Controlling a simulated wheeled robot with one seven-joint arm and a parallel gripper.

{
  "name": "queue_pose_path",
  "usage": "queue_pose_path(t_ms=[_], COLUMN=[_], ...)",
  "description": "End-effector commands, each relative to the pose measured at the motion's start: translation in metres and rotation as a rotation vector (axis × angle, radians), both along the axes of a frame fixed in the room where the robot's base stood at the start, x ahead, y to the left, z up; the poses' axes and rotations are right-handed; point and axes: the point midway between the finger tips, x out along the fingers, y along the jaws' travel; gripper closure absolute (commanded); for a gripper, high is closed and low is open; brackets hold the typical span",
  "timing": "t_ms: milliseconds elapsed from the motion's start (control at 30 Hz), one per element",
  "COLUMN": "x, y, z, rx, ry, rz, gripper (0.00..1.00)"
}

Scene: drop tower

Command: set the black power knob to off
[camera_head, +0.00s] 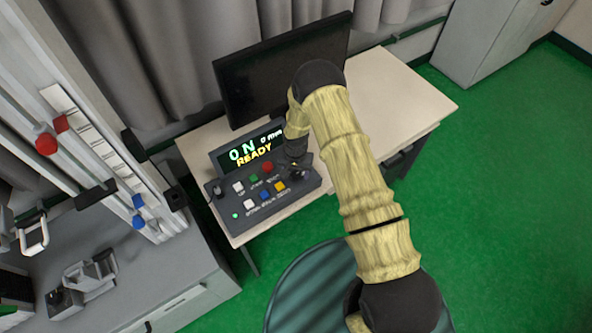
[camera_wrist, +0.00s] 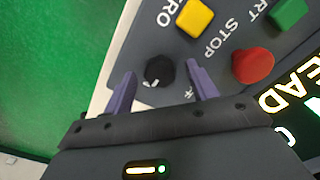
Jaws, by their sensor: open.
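The black power knob (camera_wrist: 158,71) is a round dial with a small white pointer mark on its lower left side in the wrist view. It sits at the right end of the dark control box (camera_head: 262,205). My gripper (camera_wrist: 161,84) is open, with one purple finger on each side of the knob. Gaps show between the fingers and the knob, so it is not held. In the head view my gripper (camera_head: 297,163) is over the box's right end and mostly hides the knob. The display (camera_head: 250,147) reads "ON" and "READY". The knob's own label is mostly hidden.
A red STOP button (camera_wrist: 253,66), a yellow button (camera_wrist: 195,18) and a green button (camera_wrist: 289,14) are close to the knob. Another dark knob (camera_head: 217,190) is at the box's left end. A black monitor (camera_head: 240,90) stands behind on the pale table (camera_head: 405,100).

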Motion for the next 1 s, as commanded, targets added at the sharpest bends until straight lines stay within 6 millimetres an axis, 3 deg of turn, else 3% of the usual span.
queue_pose_path(t_ms=[267,500,1000], x=[0.0,0.0,0.0008], y=[0.0,0.0,0.0], z=[-0.0019,-0.0016,-0.0031], rx=[0.0,0.0,0.001], ry=[0.0,0.0,-0.002], rz=[0.0,0.0,0.078], gripper=[0.43,0.86,0.87])
